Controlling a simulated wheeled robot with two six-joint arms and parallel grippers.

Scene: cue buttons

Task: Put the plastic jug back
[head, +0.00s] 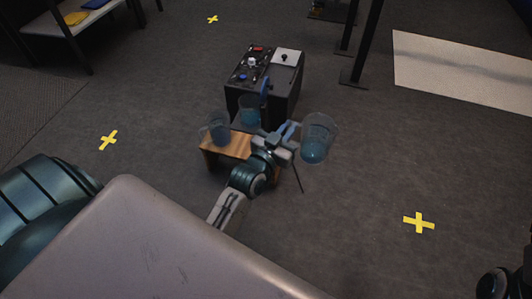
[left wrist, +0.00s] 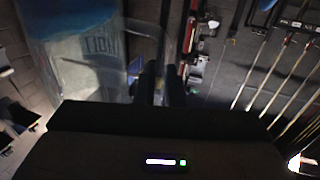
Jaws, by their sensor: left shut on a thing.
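A clear plastic jug (head: 318,137) with blue liquid in its bottom is held in the air, to the right of a small wooden stand. My left gripper (head: 291,132) is shut on it at its left side, probably by the handle. In the left wrist view the clear jug (left wrist: 85,60) fills the upper left, beside the fingers (left wrist: 165,84). A similar jug (head: 218,128) stands on the wooden stand. Another clear vessel with blue liquid (head: 249,110) stands behind it, near the black console.
The black console (head: 290,77) with buttons stands just behind the jugs. The wooden stand (head: 228,148) is low, partly hidden by my left arm. Yellow crosses (head: 418,222) mark the floor. Black posts (head: 368,45) and a pale mat (head: 460,70) lie farther back.

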